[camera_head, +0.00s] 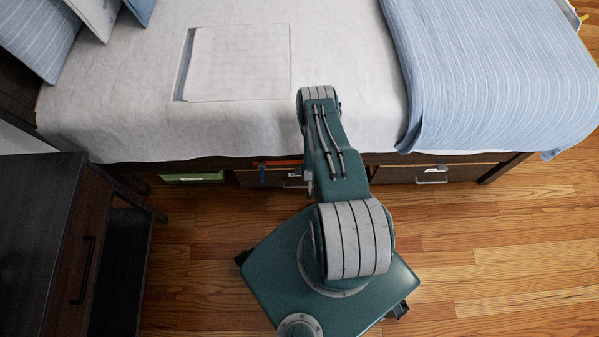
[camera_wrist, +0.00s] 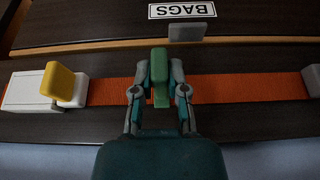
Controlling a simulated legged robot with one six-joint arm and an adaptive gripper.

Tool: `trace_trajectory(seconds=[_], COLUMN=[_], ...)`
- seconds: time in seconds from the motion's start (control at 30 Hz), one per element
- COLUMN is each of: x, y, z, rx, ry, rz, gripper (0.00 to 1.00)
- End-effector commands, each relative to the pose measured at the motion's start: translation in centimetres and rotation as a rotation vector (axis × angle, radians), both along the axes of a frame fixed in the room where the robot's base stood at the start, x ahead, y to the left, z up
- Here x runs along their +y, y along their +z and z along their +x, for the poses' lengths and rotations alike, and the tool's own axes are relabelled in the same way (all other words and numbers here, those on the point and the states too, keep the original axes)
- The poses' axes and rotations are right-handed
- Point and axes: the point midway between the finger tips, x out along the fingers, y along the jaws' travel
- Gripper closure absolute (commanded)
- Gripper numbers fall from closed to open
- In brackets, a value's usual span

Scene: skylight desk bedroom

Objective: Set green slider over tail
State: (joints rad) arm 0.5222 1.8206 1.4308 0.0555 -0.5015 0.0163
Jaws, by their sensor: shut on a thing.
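In the wrist view, a green slider (camera_wrist: 159,66) stands across an orange strip (camera_wrist: 235,88) that runs from left to right over a dark panel. My gripper (camera_wrist: 158,88) is shut on the slider, one finger on each side. At the strip's left end is a white block (camera_wrist: 27,91) with a yellow tab (camera_wrist: 59,82) and a smaller white piece beside it. A pale block (camera_wrist: 311,78) sits at the right end. I cannot tell which part is the tail. In the head view the orange strip (camera_head: 287,162) shows small at the bed's front; my arm hides the gripper.
A grey handle-like piece (camera_wrist: 187,32) and an upside-down "BAGS" label (camera_wrist: 181,10) lie beyond the strip. The bed (camera_head: 145,120) stands over drawers with a handle (camera_head: 431,180) at right. A dark cabinet (camera_head: 35,230) is at left. The wooden floor at right is clear.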

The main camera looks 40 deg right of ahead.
Motion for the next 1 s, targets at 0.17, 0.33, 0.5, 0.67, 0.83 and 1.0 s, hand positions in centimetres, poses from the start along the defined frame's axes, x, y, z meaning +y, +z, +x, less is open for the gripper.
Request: trace_trajectory(seconds=[0.17, 0.33, 0.5, 0.67, 0.83, 1.0], x=[-0.4, -0.5, -0.4, -0.4, -0.3, 0.0], y=[0.0, 0.0, 0.0, 0.0, 0.2, 1.5], z=[-0.2, -0.2, -0.2, -0.2, -0.2, -0.6], rx=[-0.002, -0.002, -0.002, -0.001, -0.001, 0.0], ry=[-0.004, -0.007, -0.006, -0.004, -0.003, -0.002], rz=[-0.002, -0.002, -0.001, -0.001, 0.0, 0.0], gripper=[1.0, 1.0, 0.46, 0.46, 0.46, 0.46])
